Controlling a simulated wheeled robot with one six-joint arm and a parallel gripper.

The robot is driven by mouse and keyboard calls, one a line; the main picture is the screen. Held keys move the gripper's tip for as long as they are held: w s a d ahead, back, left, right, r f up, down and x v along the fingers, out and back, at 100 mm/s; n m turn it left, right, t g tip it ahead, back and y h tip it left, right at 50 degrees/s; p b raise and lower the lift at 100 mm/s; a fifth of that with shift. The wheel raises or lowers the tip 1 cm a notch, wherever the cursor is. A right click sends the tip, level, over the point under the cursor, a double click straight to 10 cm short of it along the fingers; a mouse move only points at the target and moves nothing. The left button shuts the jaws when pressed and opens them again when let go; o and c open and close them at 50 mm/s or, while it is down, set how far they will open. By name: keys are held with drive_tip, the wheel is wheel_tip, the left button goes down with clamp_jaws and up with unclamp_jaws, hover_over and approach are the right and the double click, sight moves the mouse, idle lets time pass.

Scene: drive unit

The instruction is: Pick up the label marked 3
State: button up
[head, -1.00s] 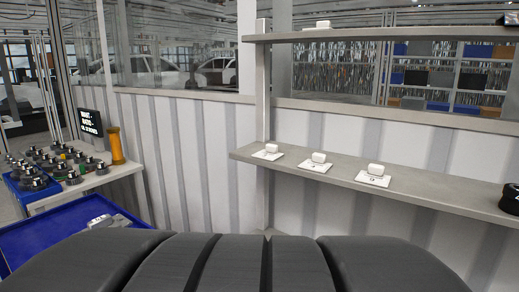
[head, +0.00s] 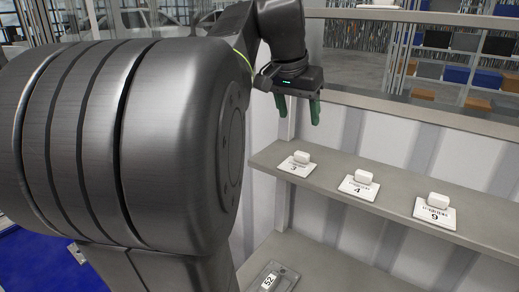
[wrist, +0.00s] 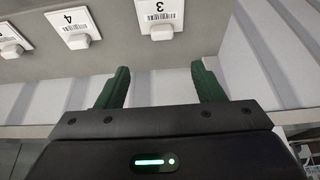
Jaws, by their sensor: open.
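The label marked 3 (head: 297,167) lies on the grey shelf with a white block on it, at the shelf's left end. In the wrist view the label (wrist: 160,12) shows upside down at the top, beyond the fingertips. My gripper (head: 299,112) has green fingers, open and empty, pointing down above and behind the label's end of the shelf in the head view. In the wrist view my gripper (wrist: 158,78) shows a wide gap between its fingers, apart from the label.
Labels marked 4 (head: 358,188) and 9 (head: 434,212) lie to the right on the same shelf (head: 390,207), each with a white block. A lower surface holds a grey item marked 52 (head: 269,281). A wall stands behind the shelf.

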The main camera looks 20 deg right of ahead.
hover_over(303, 152)
drive_tip(key=s+a, duration=0.2)
wheel_tip(303, 152, down, 7)
drive_tip(key=shift+s+d+f, duration=0.1)
drive_tip(key=shift+d, duration=0.05)
drive_tip(key=x, duration=0.3)
drive_tip(key=p+x, duration=0.1)
drive_tip(key=x, duration=0.1)
drive_tip(key=shift+w, duration=0.3)
drive_tip(key=c, duration=1.1)
